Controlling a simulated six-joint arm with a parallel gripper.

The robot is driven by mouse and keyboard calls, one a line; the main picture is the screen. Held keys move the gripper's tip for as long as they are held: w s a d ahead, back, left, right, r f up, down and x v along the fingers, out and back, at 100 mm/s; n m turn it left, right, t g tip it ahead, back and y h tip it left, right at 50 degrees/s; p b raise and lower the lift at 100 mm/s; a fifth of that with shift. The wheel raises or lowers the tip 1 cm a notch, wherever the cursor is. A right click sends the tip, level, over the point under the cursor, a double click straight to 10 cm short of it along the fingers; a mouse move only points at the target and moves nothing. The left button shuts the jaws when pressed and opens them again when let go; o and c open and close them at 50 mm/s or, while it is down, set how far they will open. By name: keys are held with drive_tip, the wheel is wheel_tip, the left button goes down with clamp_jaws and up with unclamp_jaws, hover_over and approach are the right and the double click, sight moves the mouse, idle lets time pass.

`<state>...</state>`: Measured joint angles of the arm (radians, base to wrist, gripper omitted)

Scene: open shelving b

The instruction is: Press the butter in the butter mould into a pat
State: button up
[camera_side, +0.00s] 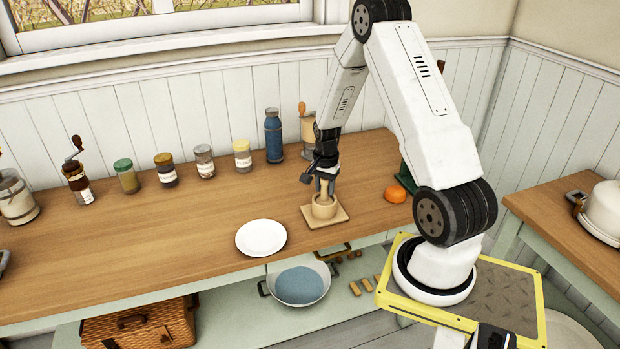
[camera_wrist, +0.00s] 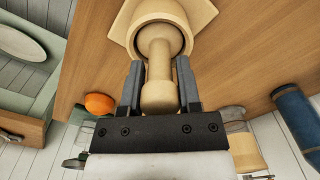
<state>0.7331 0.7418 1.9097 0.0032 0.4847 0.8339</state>
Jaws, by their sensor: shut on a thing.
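The butter mould (camera_side: 318,209) is a pale wooden cup on a square wooden board (camera_side: 342,214), standing on the wooden counter. In the wrist view its round rim (camera_wrist: 184,22) shows at the top. A pale wooden plunger (camera_side: 324,187) stands in the mould, its lower end inside the cup. My gripper (camera_side: 326,178) is above the mould and shut on the plunger's handle, which shows between the two fingers in the wrist view (camera_wrist: 158,92). The butter is not visible; the plunger and the mould's wall hide the inside.
A white plate (camera_side: 261,238) lies left of the board. An orange fruit (camera_side: 395,194) sits to the right. Several jars, a blue bottle (camera_side: 273,136) and a grinder (camera_side: 77,172) line the back. The counter's middle left is clear. A pan (camera_side: 298,285) is on the shelf below.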

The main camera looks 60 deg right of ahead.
clamp_jaws()
drive_tip(key=shift+f, duration=0.6)
idle(0.8)
drive_tip(key=shift+s+a+f, duration=0.1)
drive_tip(key=shift+f, duration=0.05)
idle(2.0)
drive_tip(key=shift+r, duration=4.1)
drive_tip(key=shift+w, duration=0.2)
